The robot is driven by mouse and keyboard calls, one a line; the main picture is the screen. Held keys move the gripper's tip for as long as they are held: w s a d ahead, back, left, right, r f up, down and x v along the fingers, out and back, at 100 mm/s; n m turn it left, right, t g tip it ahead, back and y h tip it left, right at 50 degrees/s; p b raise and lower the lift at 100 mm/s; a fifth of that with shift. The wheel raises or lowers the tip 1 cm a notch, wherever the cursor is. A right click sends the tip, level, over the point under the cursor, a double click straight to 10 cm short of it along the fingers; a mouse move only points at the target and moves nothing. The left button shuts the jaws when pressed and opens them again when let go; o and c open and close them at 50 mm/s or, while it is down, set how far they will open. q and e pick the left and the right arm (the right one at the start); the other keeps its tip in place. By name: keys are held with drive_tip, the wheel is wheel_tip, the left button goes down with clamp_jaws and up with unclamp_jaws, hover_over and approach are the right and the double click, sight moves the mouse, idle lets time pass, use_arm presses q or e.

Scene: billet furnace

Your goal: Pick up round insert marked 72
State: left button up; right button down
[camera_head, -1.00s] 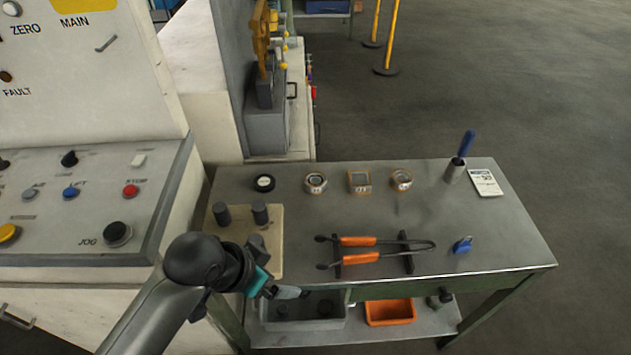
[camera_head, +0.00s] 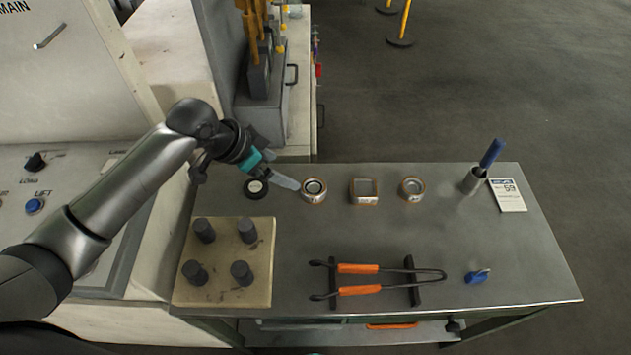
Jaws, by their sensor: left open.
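Two round metal inserts with orange-brown rims stand on the grey table, a left one (camera_head: 314,190) and a right one (camera_head: 412,189). Each has a small white label, too small to read, so I cannot tell which is marked 72. A square insert (camera_head: 364,191) sits between them. My left gripper (camera_head: 287,182) is open and empty, just left of the left round insert and pointing toward it. I cannot tell whether it touches the insert. My right gripper is not in view.
A black round piece (camera_head: 256,188) lies beside my left gripper. A beige board (camera_head: 226,288) with several dark pegs, orange-handled tongs (camera_head: 360,268) on a rack, a blue padlock-like item (camera_head: 477,277), a cup with a blue-handled tool (camera_head: 475,181) and a card (camera_head: 508,195) occupy the table (camera_head: 520,250).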

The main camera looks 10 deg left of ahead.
sight(315, 187)
use_arm(q)
drive_tip(key=b+x, duration=0.1)
drive_tip(key=x, duration=0.5)
drive_tip(key=shift+d+f+b, duration=0.25)
drive_tip(key=shift+f+b, duration=0.05)
drive_tip(key=shift+f, duration=0.05)
drive_tip(key=shift+x, duration=0.8)
drive_tip(key=b+x, duration=0.2)
drive_tip(key=x, duration=0.3)
drive_tip(key=shift+d, duration=0.1)
drive_tip(key=shift+r, duration=0.1)
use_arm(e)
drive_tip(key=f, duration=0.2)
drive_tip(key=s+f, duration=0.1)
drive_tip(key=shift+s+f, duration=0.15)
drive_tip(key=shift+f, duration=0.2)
use_arm(q)
drive_tip(key=shift+s, duration=0.1)
clamp_jaws()
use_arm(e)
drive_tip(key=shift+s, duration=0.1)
use_arm(q)
drive_tip(key=shift+r, duration=0.1)
